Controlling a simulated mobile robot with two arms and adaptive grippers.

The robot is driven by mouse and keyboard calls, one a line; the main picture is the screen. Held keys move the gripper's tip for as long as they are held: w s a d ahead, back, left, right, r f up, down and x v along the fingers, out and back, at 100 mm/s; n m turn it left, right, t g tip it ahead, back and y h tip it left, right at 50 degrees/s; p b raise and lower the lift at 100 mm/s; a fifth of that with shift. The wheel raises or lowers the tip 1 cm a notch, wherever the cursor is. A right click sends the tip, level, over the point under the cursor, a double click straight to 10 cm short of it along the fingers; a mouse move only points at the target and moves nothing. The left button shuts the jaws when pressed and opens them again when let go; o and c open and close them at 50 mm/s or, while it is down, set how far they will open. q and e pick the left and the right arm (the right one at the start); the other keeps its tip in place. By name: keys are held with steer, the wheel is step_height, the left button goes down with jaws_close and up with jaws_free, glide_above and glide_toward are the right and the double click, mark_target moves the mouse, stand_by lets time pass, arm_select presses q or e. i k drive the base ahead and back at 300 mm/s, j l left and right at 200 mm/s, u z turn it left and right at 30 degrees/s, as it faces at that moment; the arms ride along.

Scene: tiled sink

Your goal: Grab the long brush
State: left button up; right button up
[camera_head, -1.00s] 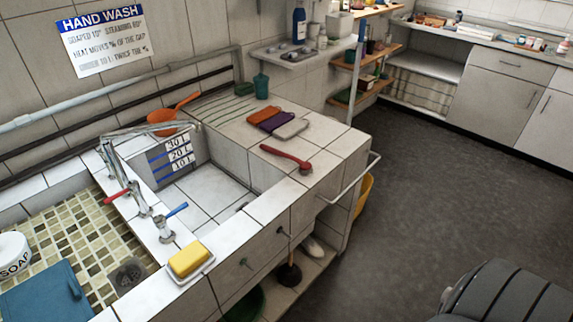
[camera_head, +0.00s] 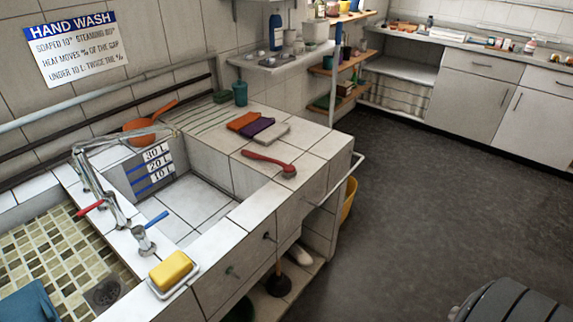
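A long red-handled brush (camera_head: 268,161) lies on the white tiled counter to the right of the sink basin (camera_head: 185,205). Nothing touches or covers the brush. Neither of my grippers is in the view.
Metal taps (camera_head: 105,195) with red and blue levers stand left of the basin. A yellow soap bar (camera_head: 171,271) sits on the front ledge. An orange pan (camera_head: 148,125) is behind the basin. A metal rail (camera_head: 345,182) runs along the counter's right side.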

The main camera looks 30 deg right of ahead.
mark_target(289, 170)
steer(key=j+z, duration=0.15)
steer(key=z, duration=0.2)
steer(key=j+z, duration=0.15)
steer(key=z, duration=0.2)
steer(key=j+z, duration=0.1)
steer(key=z, duration=0.3)
